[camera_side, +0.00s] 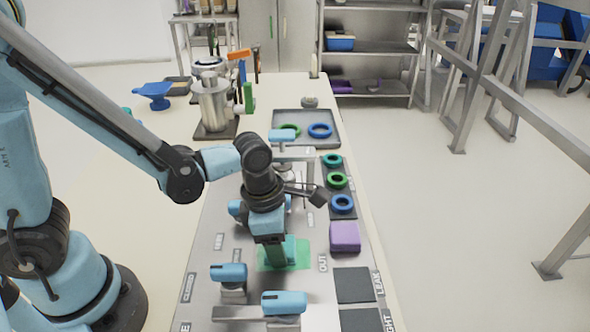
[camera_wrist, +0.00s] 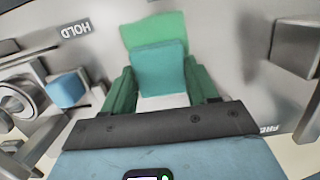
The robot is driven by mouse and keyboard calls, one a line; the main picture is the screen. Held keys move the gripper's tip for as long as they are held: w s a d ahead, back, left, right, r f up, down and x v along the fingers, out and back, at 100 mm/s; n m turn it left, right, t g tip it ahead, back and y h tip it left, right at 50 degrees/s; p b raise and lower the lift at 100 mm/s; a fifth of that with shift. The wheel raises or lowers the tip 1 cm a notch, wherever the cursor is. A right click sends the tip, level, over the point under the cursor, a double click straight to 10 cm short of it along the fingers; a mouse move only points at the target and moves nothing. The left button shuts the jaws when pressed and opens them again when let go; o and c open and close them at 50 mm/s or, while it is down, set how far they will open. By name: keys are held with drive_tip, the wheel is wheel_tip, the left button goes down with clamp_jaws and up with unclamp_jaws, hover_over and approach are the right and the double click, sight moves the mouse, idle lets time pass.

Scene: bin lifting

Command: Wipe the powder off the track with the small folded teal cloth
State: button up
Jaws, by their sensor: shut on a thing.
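My gripper (camera_side: 275,252) points down over the grey panel (camera_side: 207,262), with its green fingers low at the panel. In the wrist view the fingers (camera_wrist: 161,88) stand on either side of the small folded teal cloth (camera_wrist: 160,66) and are shut on it. The cloth also shows beside the fingers in the side view (camera_side: 291,248). A flat green patch (camera_side: 302,261) lies around and under the cloth; it also shows beyond the cloth in the wrist view (camera_wrist: 153,27). I cannot make out the powder or the track's edges.
Blue-topped fixtures (camera_side: 228,272) and (camera_side: 284,302) stand in front of my gripper. A purple block (camera_side: 345,236) and a dark holder with several rings (camera_side: 337,180) are to the right. A grey tray (camera_side: 306,114) and a metal pot (camera_side: 214,104) are farther back.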

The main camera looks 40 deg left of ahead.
sight(304, 254)
drive_tip(key=shift+w+d, duration=2.2)
drive_tip(key=shift+s+a, duration=3.7)
drive_tip(key=shift+s, duration=0.1)
drive_tip(key=shift+w+d+r, duration=0.1)
drive_tip(key=shift+w+d, duration=2.95)
drive_tip(key=shift+w+d+r, duration=0.1)
drive_tip(key=shift+w+d, duration=0.6)
wheel_tip(304, 254, up, 8)
drive_tip(key=shift+a+f, duration=0.1)
drive_tip(key=shift+f, duration=0.25)
